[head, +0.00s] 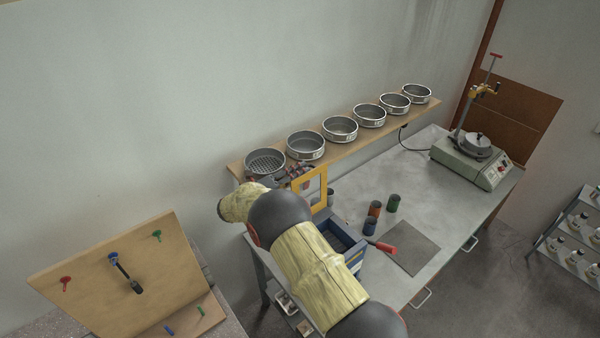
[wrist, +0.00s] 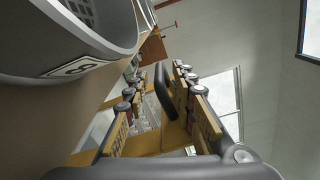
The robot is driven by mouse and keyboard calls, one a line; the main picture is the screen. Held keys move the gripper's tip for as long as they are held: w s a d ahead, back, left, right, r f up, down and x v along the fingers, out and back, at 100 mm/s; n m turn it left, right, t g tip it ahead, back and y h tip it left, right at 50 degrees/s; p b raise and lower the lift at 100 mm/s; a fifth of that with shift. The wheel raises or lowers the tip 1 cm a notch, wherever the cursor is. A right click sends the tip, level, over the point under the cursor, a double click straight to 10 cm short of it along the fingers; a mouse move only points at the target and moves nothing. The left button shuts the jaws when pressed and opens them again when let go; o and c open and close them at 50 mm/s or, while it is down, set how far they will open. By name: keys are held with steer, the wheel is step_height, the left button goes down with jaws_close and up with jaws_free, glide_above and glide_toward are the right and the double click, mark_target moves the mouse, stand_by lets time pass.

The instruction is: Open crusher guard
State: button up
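The crusher, with a blue body (head: 345,240), stands on the bench, partly hidden behind my arm. Its yellow-framed guard (head: 323,190) stands upright above the body, close to my gripper (head: 295,178). In the wrist view a black handle (wrist: 165,92) lies between the two fingers of my gripper (wrist: 160,72), nearer the right finger. A gap shows between the handle and the left finger, so the gripper is open around the handle. Yellow guard frame (wrist: 175,137) shows beyond the handle. Contact between the right finger and the handle cannot be told.
A wooden shelf (head: 355,145) with several sieves runs along the wall. The nearest sieve (head: 265,163) is close beside my gripper and fills the upper left wrist view. Coloured cans (head: 393,203) and a red-handled tool (head: 382,247) lie right of the crusher.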

steer(key=shift+r, duration=0.15)
steer(key=v, duration=1.2)
steer(key=shift+s, duration=0.1)
stand_by(0.3)
